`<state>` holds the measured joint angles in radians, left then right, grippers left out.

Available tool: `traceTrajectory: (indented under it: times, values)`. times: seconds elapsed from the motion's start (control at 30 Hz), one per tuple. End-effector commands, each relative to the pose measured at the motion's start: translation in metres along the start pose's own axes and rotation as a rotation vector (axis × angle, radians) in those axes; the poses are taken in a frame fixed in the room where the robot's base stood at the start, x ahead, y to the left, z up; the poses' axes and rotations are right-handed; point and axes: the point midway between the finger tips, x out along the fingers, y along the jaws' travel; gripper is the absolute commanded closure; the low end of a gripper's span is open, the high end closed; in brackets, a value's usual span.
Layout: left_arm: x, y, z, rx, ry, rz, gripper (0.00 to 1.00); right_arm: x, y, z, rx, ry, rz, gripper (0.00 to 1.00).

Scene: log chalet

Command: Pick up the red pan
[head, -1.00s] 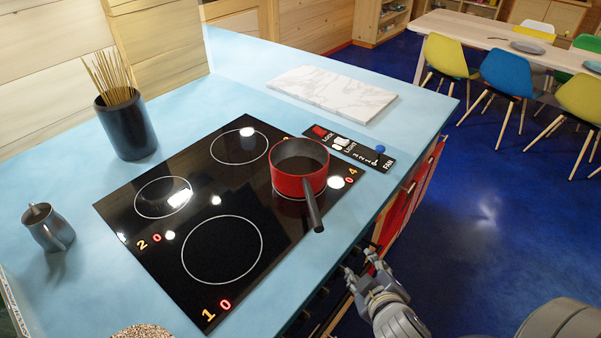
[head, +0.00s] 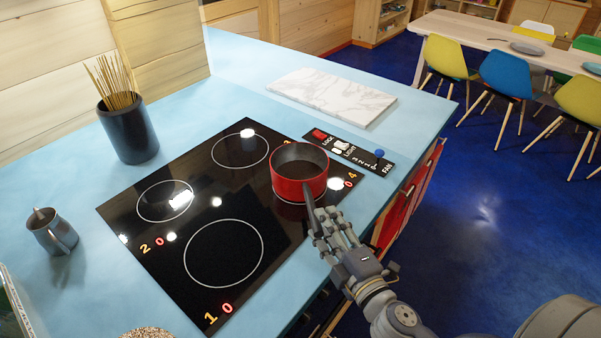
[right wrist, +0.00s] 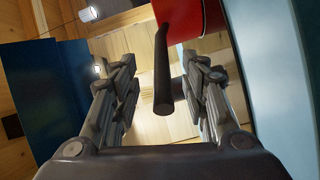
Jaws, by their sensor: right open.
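The red pan (head: 299,184) sits upright on the right-hand burner of the black cooktop (head: 133,222). Its dark handle (head: 309,205) points toward the counter's front edge. My right gripper (head: 328,222) is at the handle, over the counter edge. In the right wrist view the open fingers (right wrist: 160,88) stand on either side of the handle (right wrist: 164,85), with a gap on both sides. The red pan body (right wrist: 190,18) shows beyond the fingertips at the top. My left gripper is not in view.
A control panel (head: 345,149) and a marble board (head: 332,95) lie behind the pan. A dark pot of sticks (head: 130,133) and a metal jug (head: 52,232) stand on the left of the counter. Chairs and a table stand at the back right.

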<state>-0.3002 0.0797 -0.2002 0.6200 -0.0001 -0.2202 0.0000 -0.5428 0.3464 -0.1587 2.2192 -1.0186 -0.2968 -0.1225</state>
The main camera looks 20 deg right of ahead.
Motion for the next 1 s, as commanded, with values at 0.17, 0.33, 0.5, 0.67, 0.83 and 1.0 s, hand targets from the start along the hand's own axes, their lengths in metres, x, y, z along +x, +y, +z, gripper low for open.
traceTrajectory:
  times: [0.17, 0.33, 0.5, 0.67, 0.83, 1.0]
  values:
    - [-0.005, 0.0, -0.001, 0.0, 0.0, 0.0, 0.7, 0.011, 0.001, 0.0, 0.0, 0.0, 0.0, 0.59]
    - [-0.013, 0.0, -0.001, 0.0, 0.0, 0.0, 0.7, 0.024, 0.002, -0.001, -0.001, -0.001, 0.001, 0.59]
    - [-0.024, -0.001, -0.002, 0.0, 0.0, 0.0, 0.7, 0.047, 0.001, -0.001, 0.0, -0.002, 0.001, 0.59]
    - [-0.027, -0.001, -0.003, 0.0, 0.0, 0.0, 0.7, 0.061, -0.001, -0.001, 0.001, -0.002, 0.0, 0.59]
    - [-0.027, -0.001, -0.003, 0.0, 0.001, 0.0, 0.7, 0.063, -0.003, -0.001, 0.001, -0.002, -0.001, 0.59]
    - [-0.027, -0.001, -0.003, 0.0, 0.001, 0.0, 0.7, 0.063, -0.003, -0.001, 0.001, -0.002, 0.0, 0.72]
